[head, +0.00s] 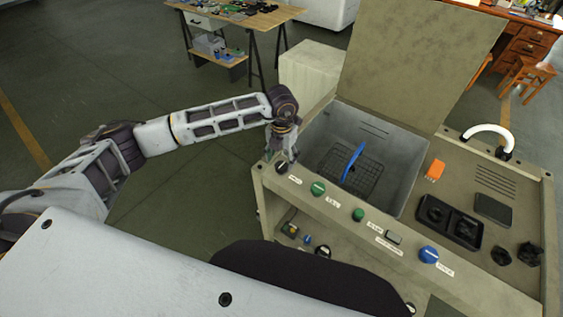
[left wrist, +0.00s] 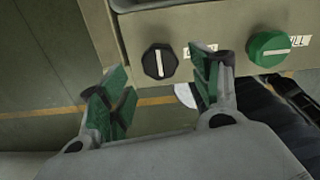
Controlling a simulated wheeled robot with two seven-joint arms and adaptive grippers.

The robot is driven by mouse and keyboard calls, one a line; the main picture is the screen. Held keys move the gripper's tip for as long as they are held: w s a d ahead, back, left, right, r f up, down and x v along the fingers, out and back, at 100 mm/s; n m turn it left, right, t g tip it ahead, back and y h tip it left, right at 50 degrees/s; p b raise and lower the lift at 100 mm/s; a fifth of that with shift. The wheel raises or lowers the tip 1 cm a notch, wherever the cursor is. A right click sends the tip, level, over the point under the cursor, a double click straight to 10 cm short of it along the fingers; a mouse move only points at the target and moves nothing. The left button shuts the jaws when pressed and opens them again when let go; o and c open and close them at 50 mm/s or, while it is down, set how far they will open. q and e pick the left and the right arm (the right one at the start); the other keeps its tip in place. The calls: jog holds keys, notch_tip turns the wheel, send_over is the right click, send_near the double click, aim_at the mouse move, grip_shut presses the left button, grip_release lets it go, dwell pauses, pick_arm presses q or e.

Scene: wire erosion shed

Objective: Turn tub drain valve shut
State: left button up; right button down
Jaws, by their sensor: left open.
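A black knob (head: 281,167) with a label beside it sits at the left end of the machine's front panel. In the left wrist view the black knob (left wrist: 159,62) shows a white pointer line standing nearly upright; its label is partly covered by a finger. My left gripper (head: 282,155) is open at the knob. In the left wrist view its two green-padded fingers (left wrist: 158,88) stand either side of the knob, with nothing held between them. I cannot tell whether they touch it. The grey tub (head: 395,160) is behind the panel with its lid raised. My right gripper is not in view.
Right of the black knob are a green knob (head: 318,188), a smaller green knob (head: 358,214) and a blue knob (head: 428,254). A blue tool (head: 352,163) is in the tub. An orange block (head: 435,170) and black tray (head: 448,222) are on the top right.

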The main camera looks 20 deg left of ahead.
aim_at(282, 165)
pick_arm(q)
jog(key=shift+f, duration=1.85)
jog(key=shift+c, duration=0.4)
jog(key=c, duration=1)
